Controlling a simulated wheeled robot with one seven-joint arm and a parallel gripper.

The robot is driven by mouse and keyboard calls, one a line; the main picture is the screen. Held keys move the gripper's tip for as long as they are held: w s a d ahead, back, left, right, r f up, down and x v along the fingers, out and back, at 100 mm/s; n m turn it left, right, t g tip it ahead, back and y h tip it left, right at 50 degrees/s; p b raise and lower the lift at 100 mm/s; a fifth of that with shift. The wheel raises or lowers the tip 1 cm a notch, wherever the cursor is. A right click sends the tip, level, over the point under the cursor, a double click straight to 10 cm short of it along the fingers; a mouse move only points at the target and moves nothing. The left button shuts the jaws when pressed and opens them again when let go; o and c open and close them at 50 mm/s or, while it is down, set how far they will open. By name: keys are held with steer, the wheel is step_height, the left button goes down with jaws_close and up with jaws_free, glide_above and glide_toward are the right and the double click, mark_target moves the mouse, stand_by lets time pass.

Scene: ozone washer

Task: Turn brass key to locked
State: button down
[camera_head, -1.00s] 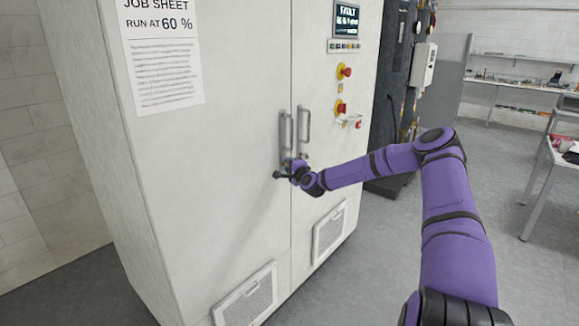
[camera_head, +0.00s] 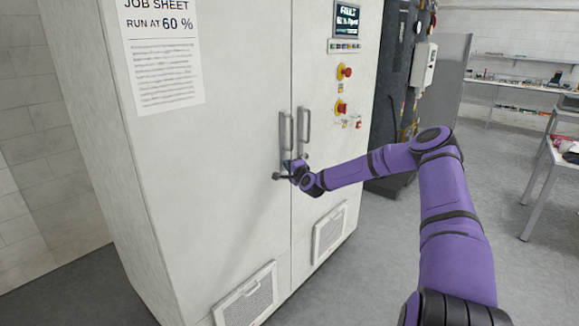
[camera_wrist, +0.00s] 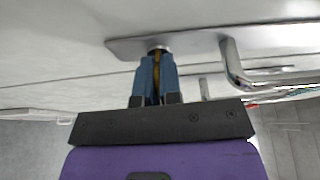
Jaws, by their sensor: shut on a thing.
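My gripper (camera_wrist: 155,88) is shut on the brass key in the wrist view. A thin strip of the brass key (camera_wrist: 156,72) shows between its two blue fingers. The key meets a round metal lock (camera_wrist: 158,49) on a long grey handle plate (camera_wrist: 125,46). Most of the key is hidden by the fingers, and I cannot read its angle or any lock marking. In the head view my gripper (camera_head: 287,168) is at the cabinet front, just below the door handles. The key itself cannot be made out there.
A metal door handle (camera_wrist: 228,62) curves out close to the right of my fingers. In the head view two upright handles (camera_head: 287,131) flank the door seam on the white cabinet (camera_head: 230,90). Red buttons (camera_head: 345,71) sit higher right.

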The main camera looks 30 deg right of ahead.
steer(key=n+t, duration=0.1)
steer(key=n, duration=0.4)
steer(key=shift+t+y, duration=0.3)
steer(key=shift+t, duration=0.1)
steer(key=n+t+y, duration=0.1)
steer(key=n, duration=0.3)
steer(key=n+y, duration=0.1)
steer(key=n, duration=0.2)
steer(key=n+y, duration=0.2)
steer(key=n, duration=0.1)
steer(key=shift+n+t, duration=0.3)
steer(key=shift+t, duration=0.1)
steer(key=shift+n+g+y, duration=0.2)
steer(key=shift+n+y, duration=0.7)
steer(key=shift+n, duration=0.6)
steer(key=shift+n+g+y, duration=0.2)
steer(key=shift+n+y, duration=0.7)
steer(key=shift+n, duration=0.6)
steer(key=c, duration=1.3)
jaws_free()
steer(key=v, duration=1.1)
